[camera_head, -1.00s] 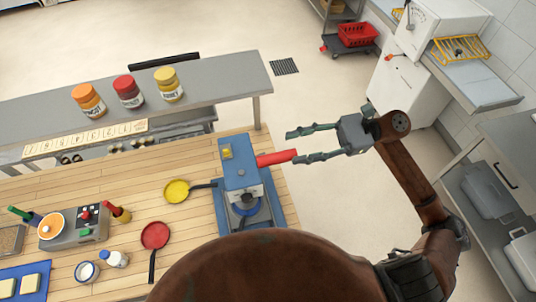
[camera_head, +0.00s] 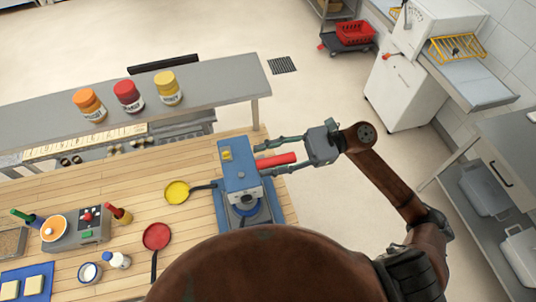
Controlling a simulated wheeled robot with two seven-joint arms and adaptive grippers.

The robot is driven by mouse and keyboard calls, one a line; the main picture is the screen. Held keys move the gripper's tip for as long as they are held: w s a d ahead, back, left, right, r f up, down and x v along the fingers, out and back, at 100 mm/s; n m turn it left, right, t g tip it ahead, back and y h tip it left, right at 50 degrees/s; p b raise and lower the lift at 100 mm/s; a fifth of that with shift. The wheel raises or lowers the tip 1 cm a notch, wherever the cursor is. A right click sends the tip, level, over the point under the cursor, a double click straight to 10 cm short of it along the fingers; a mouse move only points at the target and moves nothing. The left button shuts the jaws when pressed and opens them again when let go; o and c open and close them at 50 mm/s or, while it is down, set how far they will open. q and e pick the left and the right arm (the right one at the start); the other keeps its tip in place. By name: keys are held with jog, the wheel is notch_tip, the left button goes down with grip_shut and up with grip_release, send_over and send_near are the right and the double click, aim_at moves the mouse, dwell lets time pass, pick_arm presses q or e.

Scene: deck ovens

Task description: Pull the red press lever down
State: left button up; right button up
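The red press lever (camera_head: 276,160) sticks out to the right from the upper part of the blue press (camera_head: 238,170), at the right end of the wooden counter. My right gripper (camera_head: 268,158) is open, with one finger on the far side of the lever and the other on the near side. The lever lies between the fingers; a gap shows on the far side, and I cannot tell whether the near finger touches it. My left gripper is not in view.
A yellow pan (camera_head: 178,192) and a red pan (camera_head: 156,237) lie on the counter (camera_head: 130,195) left of the press. Several jars stand on the grey shelf (camera_head: 215,92) behind. The floor right of the counter is clear.

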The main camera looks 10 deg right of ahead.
jog(key=shift+c, duration=0.7)
grip_shut()
